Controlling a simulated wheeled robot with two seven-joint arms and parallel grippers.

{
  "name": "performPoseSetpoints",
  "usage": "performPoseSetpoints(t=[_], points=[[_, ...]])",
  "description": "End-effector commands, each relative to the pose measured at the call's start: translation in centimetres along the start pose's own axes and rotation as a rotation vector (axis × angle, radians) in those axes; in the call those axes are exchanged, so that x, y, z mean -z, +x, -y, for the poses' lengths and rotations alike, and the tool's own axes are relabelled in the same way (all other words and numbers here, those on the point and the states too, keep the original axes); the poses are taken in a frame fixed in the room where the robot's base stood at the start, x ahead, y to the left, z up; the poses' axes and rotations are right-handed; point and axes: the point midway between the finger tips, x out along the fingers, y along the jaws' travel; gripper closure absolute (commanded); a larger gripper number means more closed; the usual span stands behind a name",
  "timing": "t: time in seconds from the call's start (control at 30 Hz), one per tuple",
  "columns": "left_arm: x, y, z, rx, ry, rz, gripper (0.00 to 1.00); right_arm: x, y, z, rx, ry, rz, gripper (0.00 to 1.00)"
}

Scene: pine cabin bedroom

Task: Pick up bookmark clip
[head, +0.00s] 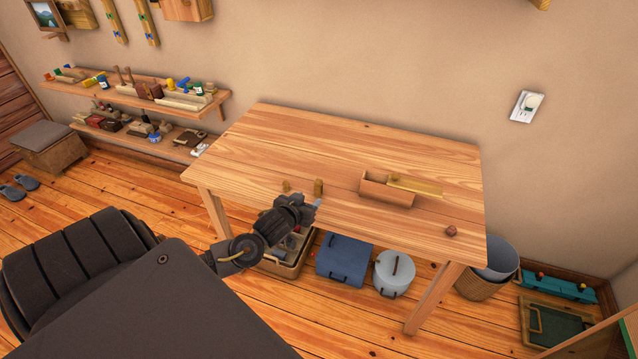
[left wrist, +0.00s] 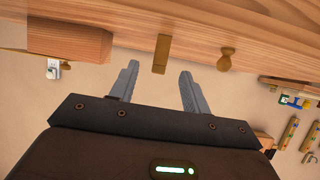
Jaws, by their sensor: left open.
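The bookmark clip seems to be the small flat brass-coloured upright piece (head: 318,188) near the table's front edge. In the left wrist view, where the scene appears upside down, this piece (left wrist: 161,53) shows in line with the gap between my fingers. My left gripper (head: 316,202) is at the front edge of the table, just in front of the piece. Its two fingers (left wrist: 159,72) are apart with nothing held between them. Whether they reach around the piece is hard to tell. My right gripper is not in view.
A small wooden knob-like piece (head: 287,186) stands left of the clip. An open wooden box (head: 385,192) with a slanted lid is to the right. A small brown block (head: 451,231) lies at the right front. The back of the table (head: 330,135) is clear.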

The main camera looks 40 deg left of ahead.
Motion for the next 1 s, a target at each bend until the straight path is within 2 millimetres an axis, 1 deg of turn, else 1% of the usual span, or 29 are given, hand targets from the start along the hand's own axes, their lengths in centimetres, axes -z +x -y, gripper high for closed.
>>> performPoseSetpoints(t=[0.03,0.13,0.27,0.5,0.6,0.77,0.87,1.0], points=[[0.8,0.2,0.3,0.001,-0.006,-0.021,0.53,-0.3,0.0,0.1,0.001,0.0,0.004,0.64],[1.6,0.4,0.5,0.001,-0.015,-0.043,0.53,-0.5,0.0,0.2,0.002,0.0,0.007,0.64],[1.8,1.0,0.6,0.002,-0.016,-0.045,0.53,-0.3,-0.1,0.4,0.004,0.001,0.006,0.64],[1.9,4.7,0.6,0.002,-0.015,-0.045,0.53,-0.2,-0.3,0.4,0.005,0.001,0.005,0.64],[1.9,5.6,0.5,0.002,-0.015,-0.043,0.53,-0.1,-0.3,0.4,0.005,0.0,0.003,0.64],[1.9,6.0,0.5,0.001,-0.015,-0.043,0.53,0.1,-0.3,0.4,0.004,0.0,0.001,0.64],[2.2,6.4,0.5,0.001,-0.015,-0.044,0.53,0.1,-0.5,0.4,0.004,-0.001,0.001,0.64],[2.8,8.3,0.4,0.002,-0.015,-0.044,0.53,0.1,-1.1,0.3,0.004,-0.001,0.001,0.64]])
